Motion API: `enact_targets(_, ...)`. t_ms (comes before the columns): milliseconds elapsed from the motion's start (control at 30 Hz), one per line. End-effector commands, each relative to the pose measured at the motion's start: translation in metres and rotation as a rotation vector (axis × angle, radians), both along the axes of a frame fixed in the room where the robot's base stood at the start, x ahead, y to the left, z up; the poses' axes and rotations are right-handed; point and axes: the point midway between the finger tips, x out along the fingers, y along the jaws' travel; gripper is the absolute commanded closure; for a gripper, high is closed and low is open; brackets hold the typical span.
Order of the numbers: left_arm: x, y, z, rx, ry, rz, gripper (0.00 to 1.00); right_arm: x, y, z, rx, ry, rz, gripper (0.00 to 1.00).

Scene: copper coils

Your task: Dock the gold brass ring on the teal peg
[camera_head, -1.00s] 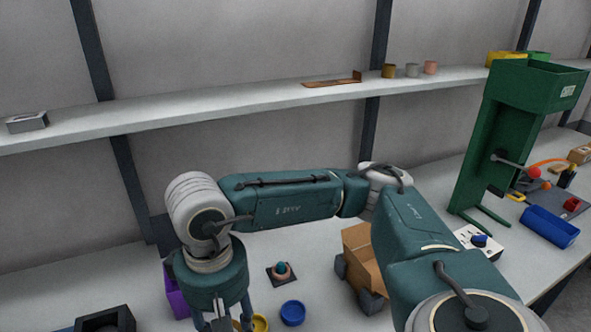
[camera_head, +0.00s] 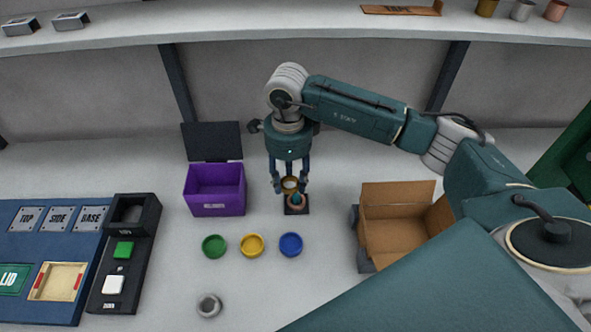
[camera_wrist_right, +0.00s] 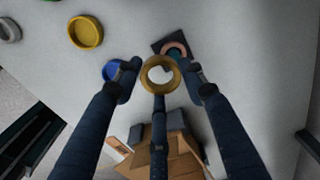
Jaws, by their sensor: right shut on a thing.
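The gold brass ring (camera_head: 290,179) is gripped between the fingers of my right gripper (camera_head: 290,186), and it also shows in the wrist view (camera_wrist_right: 148,76). The teal peg (camera_head: 296,199) stands on a small dark square base (camera_head: 287,210), with a copper-coloured ring (camera_head: 303,207) around its foot. In the head view the gold ring overlaps the peg's far side. The ring's height above the peg is hard to tell. My left gripper is not in view.
A purple open box (camera_head: 215,208) stands left of the peg. Green (camera_head: 214,246), yellow (camera_head: 252,246) and blue (camera_head: 291,244) dishes lie in front. An open cardboard box (camera_head: 395,254) stands to the right. A grey ring (camera_head: 209,306) lies nearer the front.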

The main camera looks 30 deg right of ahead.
Motion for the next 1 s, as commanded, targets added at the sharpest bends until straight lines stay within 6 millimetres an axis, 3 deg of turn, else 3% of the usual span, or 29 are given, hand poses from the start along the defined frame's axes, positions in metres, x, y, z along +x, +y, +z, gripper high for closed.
enact_targets(100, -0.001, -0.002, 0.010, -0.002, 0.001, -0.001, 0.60, 0.006, -0.012, -0.010, -0.001, 0.002, -0.223, 0.91)
enact_targets(300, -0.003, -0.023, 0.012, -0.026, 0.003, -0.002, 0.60, 0.011, -0.021, -0.021, 0.000, -0.003, -0.395, 0.91)
enact_targets(433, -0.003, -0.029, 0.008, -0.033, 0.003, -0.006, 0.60, 0.011, -0.021, -0.026, 0.000, -0.003, -0.409, 0.91)
enact_targets(1000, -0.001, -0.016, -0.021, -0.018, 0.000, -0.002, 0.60, 0.011, -0.022, -0.076, 0.001, -0.004, -0.405, 0.91)
